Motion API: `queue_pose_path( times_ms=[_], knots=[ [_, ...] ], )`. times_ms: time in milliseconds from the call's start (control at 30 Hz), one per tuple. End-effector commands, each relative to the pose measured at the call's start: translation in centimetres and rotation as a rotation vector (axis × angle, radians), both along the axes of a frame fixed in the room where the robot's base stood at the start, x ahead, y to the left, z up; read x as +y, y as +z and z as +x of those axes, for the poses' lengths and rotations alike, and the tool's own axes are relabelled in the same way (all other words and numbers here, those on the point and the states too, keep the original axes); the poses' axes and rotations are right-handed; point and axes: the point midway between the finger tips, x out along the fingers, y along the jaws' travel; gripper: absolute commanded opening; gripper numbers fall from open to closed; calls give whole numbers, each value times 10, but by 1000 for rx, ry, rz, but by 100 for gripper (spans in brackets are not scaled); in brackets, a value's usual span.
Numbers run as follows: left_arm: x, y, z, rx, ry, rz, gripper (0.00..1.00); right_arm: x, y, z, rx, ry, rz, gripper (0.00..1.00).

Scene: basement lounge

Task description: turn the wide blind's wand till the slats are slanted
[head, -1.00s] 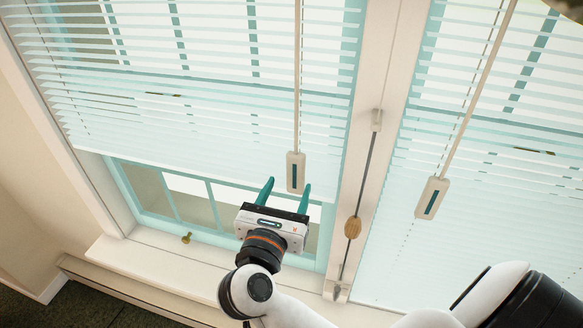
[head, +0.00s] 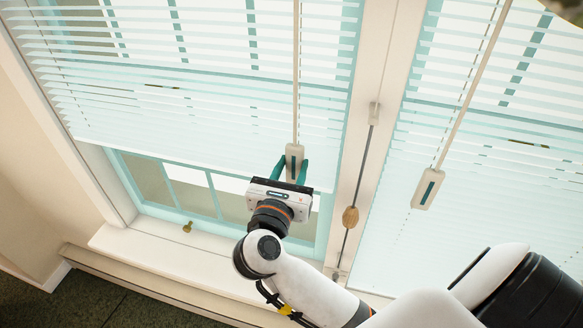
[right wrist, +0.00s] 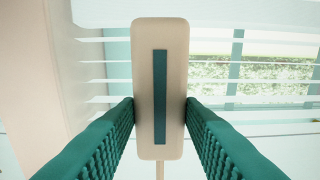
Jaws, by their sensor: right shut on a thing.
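The left blind (head: 200,110) hangs over a window, its lower edge above the sill; light shows between its slats. Its wand (head: 296,80) hangs down to a pale flat handle (head: 294,152) with a dark stripe. My right gripper (head: 293,164) is shut on this handle, one green finger on each side. In the right wrist view the handle (right wrist: 158,35) stands upright between the ridged fingers (right wrist: 159,108), and thin slats with gaps show behind it. Which blind is the wide one I cannot tell for sure, as the right blind (head: 490,170) is cut off. My left gripper is out of view.
A second wand's handle (head: 428,188) hangs in front of the right blind. Between the blinds, a cord with a wooden knob (head: 350,217) runs along the frame post. A brass knob (head: 187,227) sits at the lower window frame above the sill (head: 150,246).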

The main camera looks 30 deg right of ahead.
Motion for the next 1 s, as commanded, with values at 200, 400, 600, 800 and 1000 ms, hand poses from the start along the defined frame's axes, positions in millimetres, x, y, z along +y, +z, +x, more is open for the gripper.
queue_pose_path(
  times_ms=[200,400,600,800,1000],
  knots=[
    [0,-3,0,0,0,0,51,-1,-1,-1,-1,38,1,12],
    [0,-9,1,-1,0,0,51,-3,-2,-4,0,147,0,12],
    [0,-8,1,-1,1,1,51,-6,1,-6,0,299,-3,12],
    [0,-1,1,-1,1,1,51,-9,2,-7,2,439,-3,12],
    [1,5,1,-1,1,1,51,-11,2,-8,2,542,-3,12]
  ],
)
